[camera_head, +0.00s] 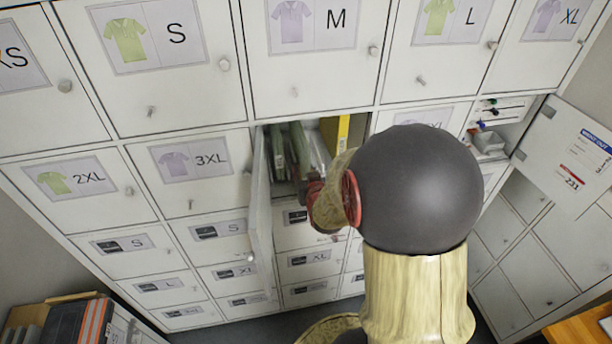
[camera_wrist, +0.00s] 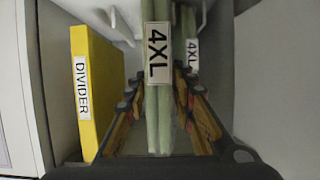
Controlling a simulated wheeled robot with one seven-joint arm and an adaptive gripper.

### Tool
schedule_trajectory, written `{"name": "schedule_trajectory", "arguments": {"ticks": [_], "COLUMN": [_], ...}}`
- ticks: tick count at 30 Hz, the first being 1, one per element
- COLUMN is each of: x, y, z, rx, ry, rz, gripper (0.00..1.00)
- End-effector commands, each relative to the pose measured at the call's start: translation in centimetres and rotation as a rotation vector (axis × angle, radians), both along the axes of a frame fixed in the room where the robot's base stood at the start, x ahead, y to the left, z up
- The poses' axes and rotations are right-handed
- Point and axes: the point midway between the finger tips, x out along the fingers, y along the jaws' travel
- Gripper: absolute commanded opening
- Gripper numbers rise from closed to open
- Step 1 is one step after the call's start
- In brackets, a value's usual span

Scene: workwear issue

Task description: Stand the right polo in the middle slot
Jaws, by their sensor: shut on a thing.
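A green folded polo with a 4XL label (camera_wrist: 160,125) stands upright in the wrist view, inside an open locker. My gripper (camera_wrist: 160,108) is shut on it, with a finger on each side. A second green polo with a 4XL label (camera_wrist: 192,50) stands behind it, to the right in the wrist view. A yellow divider (camera_wrist: 97,95) stands at the left there, apart from the held polo. In the head view the green polos (camera_head: 299,147) show left of the yellow divider (camera_head: 343,131). My wrist hides much of the locker there, and the slots cannot be made out.
The locker's open door (camera_head: 260,200) stands on its left in the head view, close to my gripper. Closed, labelled lockers surround it. An open compartment with small items (camera_head: 488,140) lies to the right, its door (camera_head: 570,157) swung out.

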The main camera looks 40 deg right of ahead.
Motion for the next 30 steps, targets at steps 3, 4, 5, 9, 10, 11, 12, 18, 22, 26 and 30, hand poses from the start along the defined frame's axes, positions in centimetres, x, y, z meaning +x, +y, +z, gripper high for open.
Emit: {"name": "schedule_trajectory", "arguments": {"ticks": [3,4,5,9,10,11,12,18,22,26,30], "x": [0.7,0.9,1.0,1.8,1.9,2.1,2.3,3.4,4.1,4.8,5.5], "y": [-0.4,-0.5,-0.6,-1.1,-1.2,-1.3,-1.4,-2.0,-2.5,-2.9,-3.4], "z": [0.1,0.0,0.0,0.1,0.1,0.0,0.0,0.0,0.1,0.1,0.0], "rx": [-0.001,-0.001,-0.001,-0.001,-0.001,-0.001,-0.001,-0.001,-0.002,-0.002,-0.001], "ry": [-0.001,-0.001,-0.001,-0.001,-0.001,-0.001,-0.001,-0.001,-0.001,-0.001,-0.001], "rz": [0.0,0.0,0.0,0.0,0.0,0.0,0.0,0.001,0.001,0.001,0.001], "gripper": [0.0,0.0,0.0,0.0,0.0,0.0,0.0,0.0,0.0,0.0,0.0]}}
